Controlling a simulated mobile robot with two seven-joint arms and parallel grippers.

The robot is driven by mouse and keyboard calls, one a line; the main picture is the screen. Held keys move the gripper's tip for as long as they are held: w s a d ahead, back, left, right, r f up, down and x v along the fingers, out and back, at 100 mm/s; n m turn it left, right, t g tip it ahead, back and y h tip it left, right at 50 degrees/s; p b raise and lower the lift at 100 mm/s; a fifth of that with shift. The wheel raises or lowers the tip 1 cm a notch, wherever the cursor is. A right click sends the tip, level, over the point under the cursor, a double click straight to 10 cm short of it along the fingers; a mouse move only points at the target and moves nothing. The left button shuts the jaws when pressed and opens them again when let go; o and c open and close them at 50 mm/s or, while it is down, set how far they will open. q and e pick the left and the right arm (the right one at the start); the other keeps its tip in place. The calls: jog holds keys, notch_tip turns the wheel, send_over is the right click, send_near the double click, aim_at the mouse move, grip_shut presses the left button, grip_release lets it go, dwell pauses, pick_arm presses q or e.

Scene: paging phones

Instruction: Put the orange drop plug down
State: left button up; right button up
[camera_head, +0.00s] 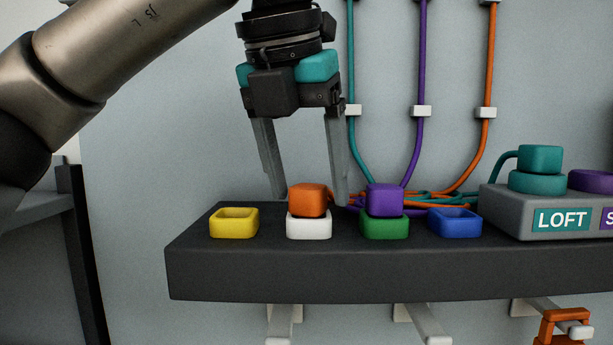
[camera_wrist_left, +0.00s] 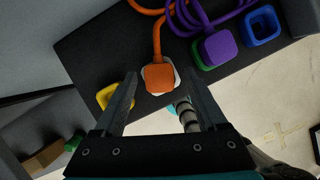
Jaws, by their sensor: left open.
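The orange drop plug (camera_head: 307,200) sits on the white socket (camera_head: 309,227) on the dark shelf. It also shows in the left wrist view (camera_wrist_left: 158,77), with its orange cord running up and away. My left gripper (camera_head: 308,200) is open, its fingers pointing down with the orange plug between them. In the left wrist view the two fingers (camera_wrist_left: 161,85) stand apart on either side of the plug, with gaps visible. My right gripper is not clearly in view.
The purple plug (camera_head: 385,199) sits on the green socket (camera_head: 384,227) close to the right. The yellow socket (camera_head: 234,222) and blue socket (camera_head: 454,222) are empty. A grey box (camera_head: 500,212) labelled LOFT bears a teal plug (camera_head: 540,159). Tangled cords lie behind the sockets.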

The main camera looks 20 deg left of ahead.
pick_arm(q)
jog(key=p+v, duration=0.2)
jog(key=v, duration=1)
dwell(1.1)
jog(key=shift+w+d, duration=0.1)
dwell(1.1)
